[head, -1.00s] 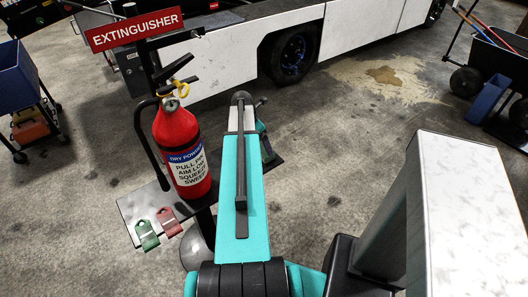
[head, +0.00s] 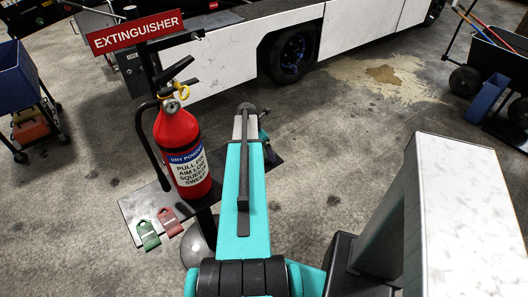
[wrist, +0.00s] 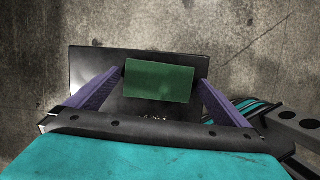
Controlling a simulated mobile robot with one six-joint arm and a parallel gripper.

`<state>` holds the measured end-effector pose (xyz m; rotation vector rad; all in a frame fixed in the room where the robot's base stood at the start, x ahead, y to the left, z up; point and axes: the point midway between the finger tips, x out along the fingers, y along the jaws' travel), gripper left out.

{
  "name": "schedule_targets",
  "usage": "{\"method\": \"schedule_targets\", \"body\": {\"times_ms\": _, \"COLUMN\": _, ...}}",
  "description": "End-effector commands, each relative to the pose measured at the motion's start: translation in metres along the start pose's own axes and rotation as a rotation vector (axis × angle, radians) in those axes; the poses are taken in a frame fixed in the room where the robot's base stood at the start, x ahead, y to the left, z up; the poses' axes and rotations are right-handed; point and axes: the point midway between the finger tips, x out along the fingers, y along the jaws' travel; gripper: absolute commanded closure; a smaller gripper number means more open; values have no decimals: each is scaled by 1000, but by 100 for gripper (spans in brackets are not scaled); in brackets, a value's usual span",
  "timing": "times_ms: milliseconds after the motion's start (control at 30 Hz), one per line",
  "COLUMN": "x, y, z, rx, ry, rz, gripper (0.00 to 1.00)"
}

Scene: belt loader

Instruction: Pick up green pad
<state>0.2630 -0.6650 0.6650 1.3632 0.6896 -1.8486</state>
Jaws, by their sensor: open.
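The green pad (wrist: 160,81) is a flat rectangle on a dark plate (wrist: 92,62) in the wrist view. My gripper (wrist: 161,76) is open, with one purple finger to the left of the pad and one to the right. Neither finger is clearly touching it. In the head view, my gripper (head: 268,152) shows only in part at the right end of the dark stand plate (head: 133,207). My arm hides the pad there.
A red fire extinguisher (head: 181,150) stands on the plate left of my arm, under an EXTINGUISHER sign (head: 136,33). A green tag (head: 148,235) and a red tag (head: 169,222) are at the plate's left end.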

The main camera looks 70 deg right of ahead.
Motion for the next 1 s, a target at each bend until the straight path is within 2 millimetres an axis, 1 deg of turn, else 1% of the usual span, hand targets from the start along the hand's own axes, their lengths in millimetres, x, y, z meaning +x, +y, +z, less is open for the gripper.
{"method": "schedule_targets", "body": {"times_ms": 333, "x": 0, "y": 0, "z": 0, "rx": -1, "ry": 0, "rz": 0, "gripper": 0}}
{"method": "schedule_targets", "body": {"times_ms": 467, "x": -1, "y": 0, "z": 0, "rx": -1, "ry": 0, "rz": 0, "gripper": 22}}
{"method": "schedule_targets", "body": {"times_ms": 500, "x": -1, "y": 0, "z": -1, "rx": -1, "ry": 0, "rz": 0, "gripper": 29}}
{"method": "schedule_targets", "body": {"times_ms": 533, "x": -1, "y": 0, "z": -1, "rx": -1, "ry": 0, "rz": 0, "gripper": 34}}
{"method": "schedule_targets", "body": {"times_ms": 567, "x": -1, "y": 0, "z": -1, "rx": -1, "ry": 0, "rz": 0, "gripper": 36}}
{"method": "schedule_targets", "body": {"times_ms": 833, "x": -1, "y": 1, "z": -1, "rx": -1, "ry": 0, "rz": 1, "gripper": 37}}
{"method": "schedule_targets", "body": {"times_ms": 1000, "x": -5, "y": 1, "z": 1, "rx": -1, "ry": 0, "rz": 2, "gripper": 37}}
